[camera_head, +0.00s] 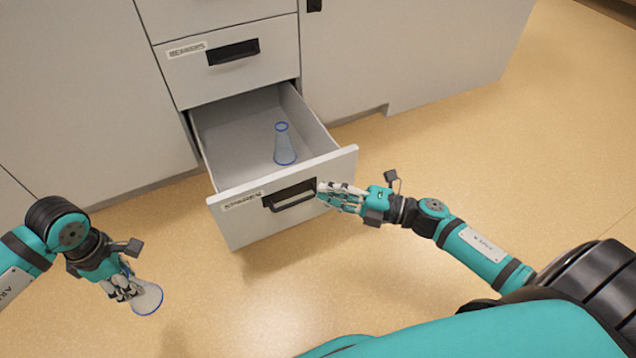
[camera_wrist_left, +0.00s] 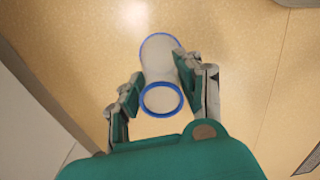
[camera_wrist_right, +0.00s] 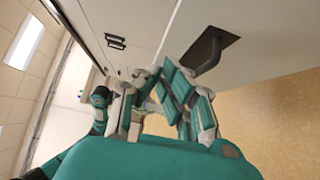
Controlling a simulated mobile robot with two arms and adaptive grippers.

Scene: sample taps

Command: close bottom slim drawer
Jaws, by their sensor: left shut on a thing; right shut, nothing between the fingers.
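The bottom slim drawer (camera_head: 240,225) is pulled open in the head view, with a label and a dark recessed handle (camera_head: 290,194) on its front. A clear blue-rimmed flask (camera_head: 284,150) stands upright inside it. My right gripper (camera_head: 325,192) is shut and empty at the drawer front, by the right end of the handle; I cannot tell whether it touches. The handle also shows in the right wrist view (camera_wrist_right: 208,50). My left gripper (camera_head: 128,290) is shut on a second clear blue-rimmed flask (camera_head: 150,298), held left of the drawer; this flask also fills the left wrist view's middle (camera_wrist_left: 160,98).
A closed drawer (camera_head: 230,65) with a dark handle sits above the open one. Closed grey cabinet fronts (camera_head: 400,50) stand on both sides. The tan floor (camera_head: 520,150) is clear in front and to the right.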

